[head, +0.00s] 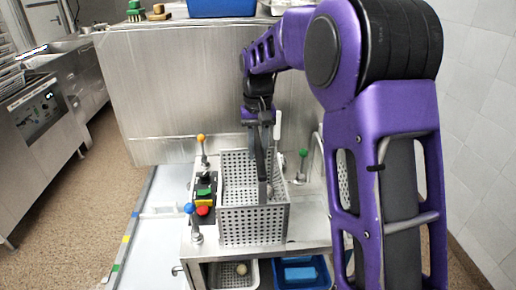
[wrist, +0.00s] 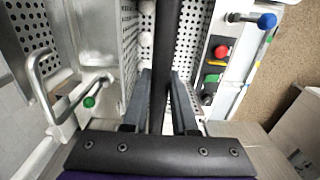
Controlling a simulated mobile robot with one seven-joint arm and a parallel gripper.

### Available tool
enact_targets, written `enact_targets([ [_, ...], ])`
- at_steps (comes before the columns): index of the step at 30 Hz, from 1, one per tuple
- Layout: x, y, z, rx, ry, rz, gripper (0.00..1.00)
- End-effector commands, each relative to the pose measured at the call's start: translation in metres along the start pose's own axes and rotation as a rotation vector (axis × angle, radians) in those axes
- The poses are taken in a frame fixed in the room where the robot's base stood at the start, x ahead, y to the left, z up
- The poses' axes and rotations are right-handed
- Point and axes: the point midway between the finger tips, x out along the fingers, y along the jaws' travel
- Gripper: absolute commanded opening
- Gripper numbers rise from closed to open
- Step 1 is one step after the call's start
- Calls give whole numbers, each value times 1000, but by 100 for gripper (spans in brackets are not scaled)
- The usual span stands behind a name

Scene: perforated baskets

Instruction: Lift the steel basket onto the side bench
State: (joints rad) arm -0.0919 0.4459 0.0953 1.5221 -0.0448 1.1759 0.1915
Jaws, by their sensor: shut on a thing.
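The steel basket (head: 253,226), a perforated box, is upright at the near end of the steel worktop (head: 305,229) in the head view. Its perforated wall also shows in the wrist view (wrist: 129,40). My gripper (head: 263,185) reaches down into the basket from above. In the wrist view my gripper (wrist: 161,85) has its two fingers on either side of a dark bar (wrist: 165,50), seemingly the basket's handle. The fingertips are partly hidden. I cannot tell whether the basket's base touches the worktop, or which surface is the side bench.
Levers with orange (head: 201,138), blue (head: 189,208) and green (head: 303,153) knobs stand around the basket. A red button (head: 203,211) is at its left. A pale, taped surface (head: 150,245) lies clear further left. A blue bin (head: 300,274) sits below; a tall steel counter (head: 170,90) stands behind.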

Motion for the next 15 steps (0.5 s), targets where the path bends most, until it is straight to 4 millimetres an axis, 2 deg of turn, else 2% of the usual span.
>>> enact_targets([
  [6, -1, 0, 0, 0, 3, 0, 0],
  [7, -1, 0, 0, 0, 3, 0, 31],
  [12, -1, 0, 0, 0, 2, 0, 61],
  [15, -1, 0, 0, 0, 2, 0, 61],
])
